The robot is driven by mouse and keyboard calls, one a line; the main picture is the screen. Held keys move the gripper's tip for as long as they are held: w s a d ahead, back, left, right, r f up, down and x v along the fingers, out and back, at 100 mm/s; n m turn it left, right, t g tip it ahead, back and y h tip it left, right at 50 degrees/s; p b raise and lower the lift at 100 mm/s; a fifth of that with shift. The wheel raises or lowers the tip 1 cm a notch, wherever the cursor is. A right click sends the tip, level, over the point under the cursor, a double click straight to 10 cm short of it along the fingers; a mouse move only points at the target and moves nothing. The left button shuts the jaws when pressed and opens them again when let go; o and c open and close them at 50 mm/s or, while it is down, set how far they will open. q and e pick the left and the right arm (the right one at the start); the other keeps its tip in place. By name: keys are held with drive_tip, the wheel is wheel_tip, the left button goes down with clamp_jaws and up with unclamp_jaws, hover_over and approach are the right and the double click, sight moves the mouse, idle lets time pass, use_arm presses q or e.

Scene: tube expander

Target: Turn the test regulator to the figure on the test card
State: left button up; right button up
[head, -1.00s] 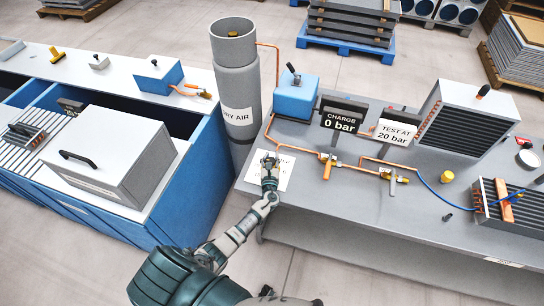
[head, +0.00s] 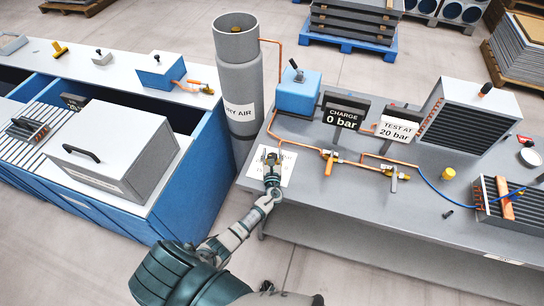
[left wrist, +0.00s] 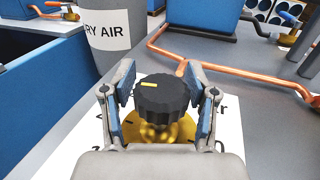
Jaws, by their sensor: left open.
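The test regulator is a black ribbed knob with a yellow mark on a brass body (left wrist: 162,97). In the left wrist view it stands between the two fingers of my left gripper (left wrist: 160,92), which is open around it without visibly gripping. In the head view my left gripper (head: 271,160) hides most of the regulator, above a white printed sheet (head: 287,172) on the grey bench. The test card (head: 396,129) reads "TEST AT 20 bar". The charge display (head: 343,112) reads "CHARGE 0 bar". My right gripper is not in view.
The grey DRY AIR cylinder (head: 236,75) stands behind left of the bench. A blue box (head: 298,94) and copper pipe with brass valves (head: 330,155) lie beyond the gripper. A blue bench with a grey lidded box (head: 110,150) is at left. A finned coil (head: 468,115) stands at right.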

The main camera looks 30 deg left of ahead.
use_arm(q)
drive_tip(key=v, duration=1.2)
drive_tip(key=shift+s, duration=0.1)
drive_tip(key=shift+a, duration=0.1)
